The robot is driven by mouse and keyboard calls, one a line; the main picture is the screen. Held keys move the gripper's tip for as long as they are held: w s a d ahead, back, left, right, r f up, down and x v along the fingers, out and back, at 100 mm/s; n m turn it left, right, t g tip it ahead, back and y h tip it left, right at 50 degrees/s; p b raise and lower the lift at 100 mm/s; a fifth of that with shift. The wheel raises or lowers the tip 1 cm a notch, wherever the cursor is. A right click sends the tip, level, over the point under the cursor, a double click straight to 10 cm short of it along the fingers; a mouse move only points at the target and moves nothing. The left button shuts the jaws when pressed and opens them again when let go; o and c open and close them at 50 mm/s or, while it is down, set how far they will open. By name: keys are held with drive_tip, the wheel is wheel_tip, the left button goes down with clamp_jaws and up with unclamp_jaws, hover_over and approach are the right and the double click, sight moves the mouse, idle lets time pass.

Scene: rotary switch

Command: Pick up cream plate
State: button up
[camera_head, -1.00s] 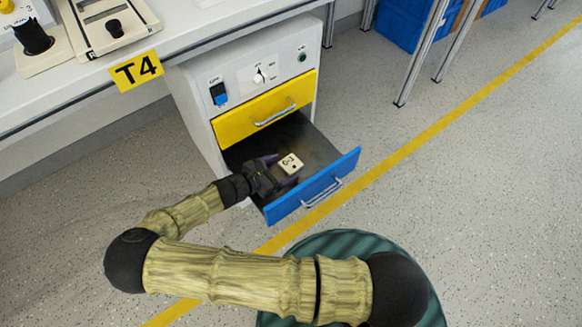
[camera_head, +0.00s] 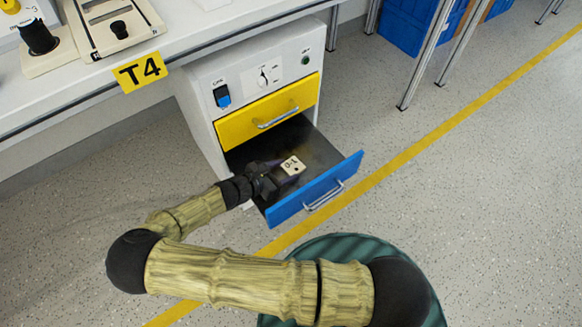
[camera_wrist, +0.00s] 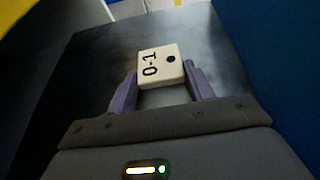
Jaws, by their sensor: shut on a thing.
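The cream plate (camera_head: 293,166), marked "0-1" with a dark hole, is in the open blue-fronted drawer (camera_head: 315,190). In the wrist view the plate (camera_wrist: 161,66) sits between the two purple fingertips of my gripper (camera_wrist: 161,84). The fingers touch its left and right sides, and my gripper (camera_head: 275,172) is shut on it inside the drawer. Whether the plate's underside is clear of the drawer floor cannot be told.
The yellow drawer (camera_head: 268,112) above is shut. The cabinet panel carries a blue rocker switch (camera_head: 222,96) and a rotary switch (camera_head: 263,77). A white table (camera_head: 60,90) with a T4 label stands at the left. The floor at the right is open.

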wheel_tip(320, 180, up, 28)
drive_tip(key=p, duration=1.2)
drive_tip(key=shift+p, duration=0.4)
